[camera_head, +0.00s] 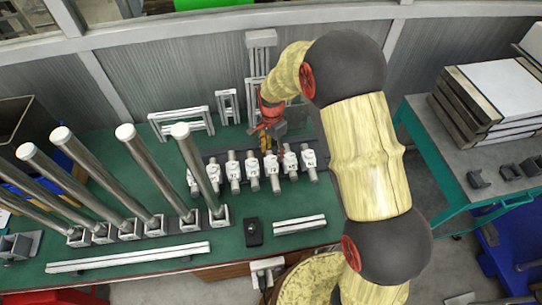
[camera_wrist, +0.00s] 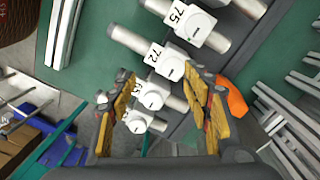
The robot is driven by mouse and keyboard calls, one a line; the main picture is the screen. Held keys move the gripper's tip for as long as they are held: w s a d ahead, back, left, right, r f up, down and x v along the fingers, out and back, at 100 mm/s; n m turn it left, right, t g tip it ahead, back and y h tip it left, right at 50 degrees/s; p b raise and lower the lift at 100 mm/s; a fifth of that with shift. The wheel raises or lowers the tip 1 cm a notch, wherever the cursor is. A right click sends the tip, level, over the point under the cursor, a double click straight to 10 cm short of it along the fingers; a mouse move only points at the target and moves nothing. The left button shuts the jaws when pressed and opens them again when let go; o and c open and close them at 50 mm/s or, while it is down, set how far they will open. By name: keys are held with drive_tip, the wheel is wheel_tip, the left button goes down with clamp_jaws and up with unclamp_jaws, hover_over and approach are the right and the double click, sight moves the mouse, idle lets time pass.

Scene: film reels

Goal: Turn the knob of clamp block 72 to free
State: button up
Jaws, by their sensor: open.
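Clamp block 72 (camera_wrist: 165,60) is a white block with a grey cylinder sticking out to the upper left and a round knob on its face with a dark line. It sits in a row of similar blocks on a dark rail. My gripper (camera_wrist: 158,82) is open and empty, its yellow-padded fingers spread on either side of the row, tips near the lower edge of block 72. I cannot tell if they touch. In the head view, my gripper (camera_head: 271,146) is over the row, at its middle-right; the numbers there are too small to read.
Block 75 (camera_wrist: 193,22) neighbours block 72 above; more blocks show below, between the fingers. An orange piece (camera_wrist: 231,97) lies right of my gripper. Tall metal posts (camera_head: 140,170) stand left of the row. A small black box (camera_head: 253,232) and metal bars (camera_head: 300,224) lie in front.

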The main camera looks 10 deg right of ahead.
sight(271, 159)
drive_tip(key=shift+w+a+r+m, duration=0.1)
drive_tip(key=shift+w+r+m, duration=0.4)
drive_tip(key=shift+w+m, duration=0.35)
drive_tip(key=shift+w+m+t, duration=0.15)
drive_tip(key=shift+m+t, duration=0.15)
drive_tip(key=shift+m, duration=0.75)
drive_tip(key=shift+f+b, duration=0.6)
drive_tip(key=shift+f, duration=3.3)
drive_tip(key=shift+c, duration=0.8)
drive_tip(key=c, duration=1)
